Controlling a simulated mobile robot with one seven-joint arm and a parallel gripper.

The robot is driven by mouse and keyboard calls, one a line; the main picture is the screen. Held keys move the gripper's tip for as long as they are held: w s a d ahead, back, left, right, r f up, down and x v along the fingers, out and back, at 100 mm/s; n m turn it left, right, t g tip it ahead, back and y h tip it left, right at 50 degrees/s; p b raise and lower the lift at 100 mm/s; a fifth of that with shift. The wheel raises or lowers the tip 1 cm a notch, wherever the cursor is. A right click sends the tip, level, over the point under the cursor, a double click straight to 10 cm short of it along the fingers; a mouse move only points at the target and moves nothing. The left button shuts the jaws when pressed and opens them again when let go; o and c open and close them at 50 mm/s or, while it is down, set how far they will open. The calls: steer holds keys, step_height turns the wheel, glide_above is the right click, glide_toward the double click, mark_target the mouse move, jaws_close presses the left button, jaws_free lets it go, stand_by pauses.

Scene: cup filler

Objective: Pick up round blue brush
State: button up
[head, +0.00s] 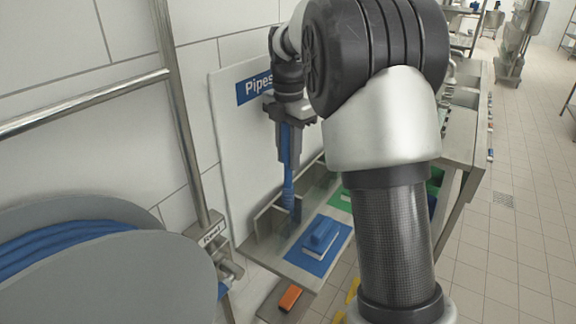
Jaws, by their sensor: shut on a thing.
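The round blue brush (288,188) hangs upright below my gripper (289,158), its long blue handle between the two fingers. My gripper points down and is shut on the handle. The lower end of the brush is at the grey divided holder on the shelf; I cannot tell whether it touches it. My own arm covers much of the middle of the view.
A blue block-shaped brush (321,236) lies on a blue mat (308,262). Grey dividers (265,222) stand left of it. An orange item (290,298) lies in front. A "Pipes" board (232,130) is behind. A hose reel (110,270) fills the lower left.

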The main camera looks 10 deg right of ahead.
steer(key=r, duration=0.7)
steer(key=shift+s+d+r, duration=0.25)
steer(key=shift+d+r, duration=0.05)
steer(key=shift+d, duration=0.05)
steer(key=s+d+b, duration=0.2)
steer(key=s+d, duration=1.1)
steer(key=shift+s+b, duration=0.2)
steer(key=shift+b, duration=0.15)
steer(key=shift+d, duration=0.1)
